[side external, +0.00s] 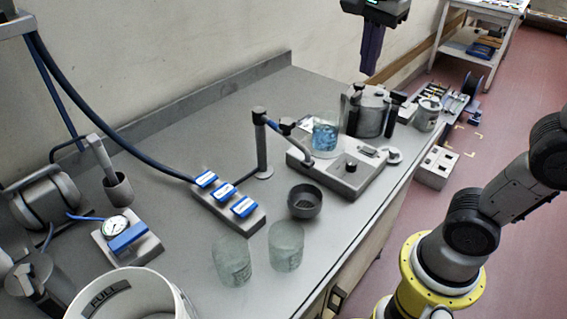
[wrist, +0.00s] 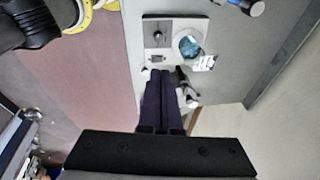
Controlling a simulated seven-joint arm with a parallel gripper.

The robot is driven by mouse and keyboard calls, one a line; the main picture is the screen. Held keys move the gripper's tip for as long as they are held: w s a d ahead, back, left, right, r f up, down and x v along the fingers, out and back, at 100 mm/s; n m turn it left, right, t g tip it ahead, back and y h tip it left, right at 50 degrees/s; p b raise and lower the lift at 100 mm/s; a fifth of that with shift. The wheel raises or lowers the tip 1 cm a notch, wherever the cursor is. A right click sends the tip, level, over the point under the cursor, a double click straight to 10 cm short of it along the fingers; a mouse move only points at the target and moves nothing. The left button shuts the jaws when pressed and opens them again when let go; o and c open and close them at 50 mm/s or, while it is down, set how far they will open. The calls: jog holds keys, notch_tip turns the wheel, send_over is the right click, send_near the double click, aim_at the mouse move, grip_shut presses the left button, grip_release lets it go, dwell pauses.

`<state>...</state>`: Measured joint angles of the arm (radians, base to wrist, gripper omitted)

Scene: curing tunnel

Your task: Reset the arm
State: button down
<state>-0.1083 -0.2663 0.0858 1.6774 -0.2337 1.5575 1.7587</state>
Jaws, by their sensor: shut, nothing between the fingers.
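My gripper (side external: 370,68) shows at the top of the side external view, pointing down with its dark purple fingers together and nothing between them. It hangs in the air, apart from the bench things, and appears above the grey pot (side external: 371,112) in the picture. In the wrist view the closed fingers (wrist: 162,74) reach up the middle of the picture, towards the grey stirrer plate (wrist: 158,36). The fingers hide part of the bench there.
A glass beaker with blue contents (side external: 326,134) stands on the stirrer plate beside a stand with an angled arm (side external: 261,145). Two frosted beakers (side external: 286,247) (side external: 232,261), a dark bowl (side external: 305,201) and a blue-switched block (side external: 228,205) occupy the bench. Its middle-left has free room.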

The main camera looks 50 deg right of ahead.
jog(key=s+a+f+n+t+y, duration=0.1)
jog(key=s+f+n, duration=0.3)
jog(key=n, duration=0.5)
jog(key=s+a+f+n+t+y, duration=0.1)
jog(key=s+f+n+t, duration=0.2)
jog(key=f+n, duration=0.6)
jog(key=shift+s+a+n+y, duration=0.25)
jog(key=shift+s+n, duration=0.25)
jog(key=shift+s, duration=0.65)
jog(key=c, duration=1.6)
grip_release()
